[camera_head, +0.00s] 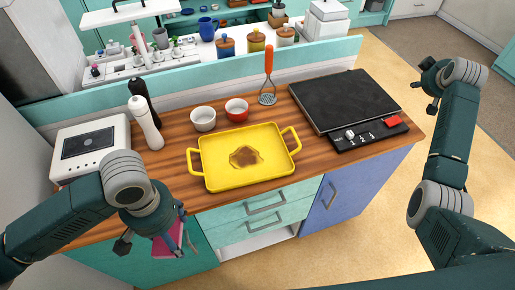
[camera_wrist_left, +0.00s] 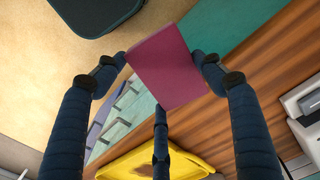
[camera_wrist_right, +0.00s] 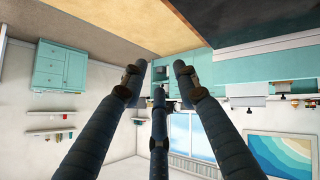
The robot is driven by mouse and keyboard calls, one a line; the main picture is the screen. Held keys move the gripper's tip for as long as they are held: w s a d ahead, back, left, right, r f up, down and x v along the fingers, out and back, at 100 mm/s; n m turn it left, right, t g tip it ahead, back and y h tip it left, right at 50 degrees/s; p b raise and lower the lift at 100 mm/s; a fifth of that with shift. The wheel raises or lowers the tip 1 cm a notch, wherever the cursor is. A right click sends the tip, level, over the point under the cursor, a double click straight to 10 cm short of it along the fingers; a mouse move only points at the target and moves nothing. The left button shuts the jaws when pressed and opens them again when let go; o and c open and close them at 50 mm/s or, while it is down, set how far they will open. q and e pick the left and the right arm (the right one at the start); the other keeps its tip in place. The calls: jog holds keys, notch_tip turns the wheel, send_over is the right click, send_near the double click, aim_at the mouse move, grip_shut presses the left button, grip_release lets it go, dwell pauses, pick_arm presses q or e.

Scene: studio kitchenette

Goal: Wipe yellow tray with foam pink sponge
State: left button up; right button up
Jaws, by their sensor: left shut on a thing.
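The yellow tray (camera_head: 217,172) lies on the wooden counter with a brown stain (camera_head: 246,157) on its floor. Part of it also shows in the left wrist view (camera_wrist_left: 124,166). My left gripper (camera_head: 180,240) is shut on the pink sponge (camera_head: 168,243), in front of the counter edge and left of the tray. The sponge (camera_wrist_left: 167,65) sits between the fingers in the left wrist view. My right gripper (camera_head: 430,88) is raised to the right of the counter, away from the tray. In the right wrist view its fingers (camera_wrist_right: 158,75) are apart with nothing between them.
Two small bowls, white (camera_head: 203,118) and red (camera_head: 237,109), stand behind the tray. A masher with an orange handle (camera_head: 269,60) is near them. A black cooktop (camera_head: 345,98) lies right. White and black bottles (camera_head: 145,123) and a white appliance (camera_head: 92,146) stand left.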

jog(key=w+a+r+n+t+y, duration=0.2)
jog(key=w+a+r+n, duration=0.15)
jog(key=a+r, duration=0.9)
jog(key=w+a+r+n+t+y, duration=0.2)
jog(key=w+a+r, duration=0.2)
jog(key=a+r, duration=0.8)
jog(key=s+a+r+n+y, duration=0.4)
jog(key=a+r+n, duration=0.2)
jog(key=a+r, duration=0.6)
jog(key=s+a+f+n+g, duration=0.25)
jog(key=a+f, duration=0.45)
jog(key=a, duration=0.4)
jog(key=n+g+h, duration=0.4)
jog(key=n+g, duration=0.1)
jog(key=g, duration=0.6)
send_near(258, 181)
notch_tip(258, 181, down, 8)
jog(key=shift+w+d+r, duration=0.1)
jog(key=shift+r, duration=0.05)
